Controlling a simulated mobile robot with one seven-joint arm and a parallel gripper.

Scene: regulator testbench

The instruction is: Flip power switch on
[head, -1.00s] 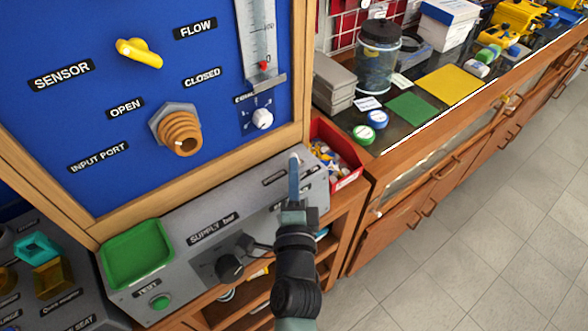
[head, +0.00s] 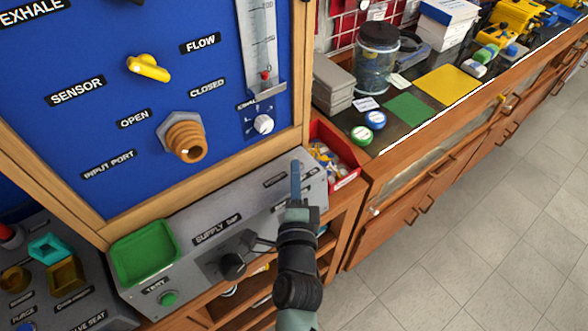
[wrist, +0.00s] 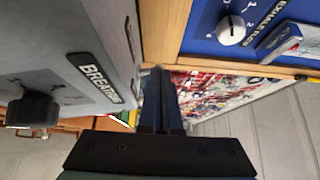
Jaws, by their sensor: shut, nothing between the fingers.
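The grey console (head: 195,258) stands below the blue panel. My gripper (head: 296,166) is shut and empty, its blue fingers together over the right end of the console. It covers part of the labels there. In the wrist view my gripper (wrist: 158,80) points along the side of the console (wrist: 60,50), which carries a partly hidden label starting "BREATH". A black knob (wrist: 32,108) shows at the left there. I cannot make out a power switch in either view; it may be hidden behind the fingers. Whether the fingertips touch the console is unclear.
The blue panel (head: 100,120) with a wooden frame rises behind the console. A green tray (head: 145,252), a green TEST button (head: 167,298) and a black supply knob (head: 232,264) are on the console. A red box (head: 335,150) stands to its right. The floor at right is clear.

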